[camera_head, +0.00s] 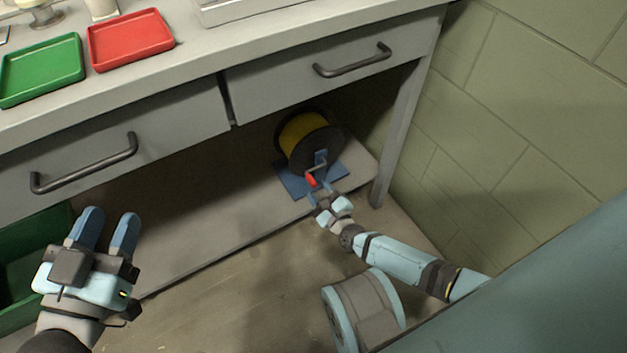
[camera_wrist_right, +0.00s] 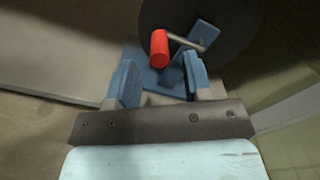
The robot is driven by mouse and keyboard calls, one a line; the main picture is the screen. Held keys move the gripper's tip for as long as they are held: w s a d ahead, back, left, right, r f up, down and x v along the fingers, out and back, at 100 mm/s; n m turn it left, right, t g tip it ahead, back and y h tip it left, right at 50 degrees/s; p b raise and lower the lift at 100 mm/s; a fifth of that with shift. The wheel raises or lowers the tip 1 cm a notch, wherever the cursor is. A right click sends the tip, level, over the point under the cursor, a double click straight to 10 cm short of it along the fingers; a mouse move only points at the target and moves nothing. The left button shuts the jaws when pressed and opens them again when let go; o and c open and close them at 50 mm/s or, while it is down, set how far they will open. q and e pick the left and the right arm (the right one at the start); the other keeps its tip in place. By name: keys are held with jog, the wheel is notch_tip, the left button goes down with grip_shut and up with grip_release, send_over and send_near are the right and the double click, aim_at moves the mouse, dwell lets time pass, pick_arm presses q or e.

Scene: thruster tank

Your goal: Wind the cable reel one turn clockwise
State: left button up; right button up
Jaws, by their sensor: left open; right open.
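The cable reel (camera_head: 303,136) has black flanges and yellow cable and stands on a blue base (camera_head: 290,182) on the low shelf under the counter. Its crank has a red handle (camera_head: 311,181) on the near side. In the right wrist view the red handle (camera_wrist_right: 159,48) sits just ahead of the fingers, left of the middle of the gap, with the grey crank rod running right. My right gripper (camera_head: 325,192) is open just in front of the handle; its fingers show in the wrist view (camera_wrist_right: 160,85) with nothing between them. My left gripper (camera_head: 106,225) is open and empty, far left of the reel.
Two drawers with dark handles (camera_head: 353,61) (camera_head: 84,166) hang above the shelf (camera_head: 215,221). A counter leg (camera_head: 393,150) and a green block wall (camera_head: 500,130) stand right of the reel. Green (camera_head: 42,72) and red (camera_head: 130,40) trays lie on the counter. A green bin (camera_head: 30,262) is at left.

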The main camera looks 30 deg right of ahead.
pick_arm(q)
jog(key=shift+s+d+f+n+g+y+p, duration=0.15)
jog(key=shift+s+d+f+n+g+p, duration=0.15)
jog(key=shift+s+n+p, duration=0.2)
jog(key=shift+s+d+f+n+g+y+p, duration=0.2)
jog(key=shift+s+f+n+p, duration=0.15)
jog(key=shift+n+p, duration=0.25)
pick_arm(e)
jog(key=s, duration=0.9)
jog(key=shift+s+d, duration=0.25)
jog(key=shift+d, duration=0.1)
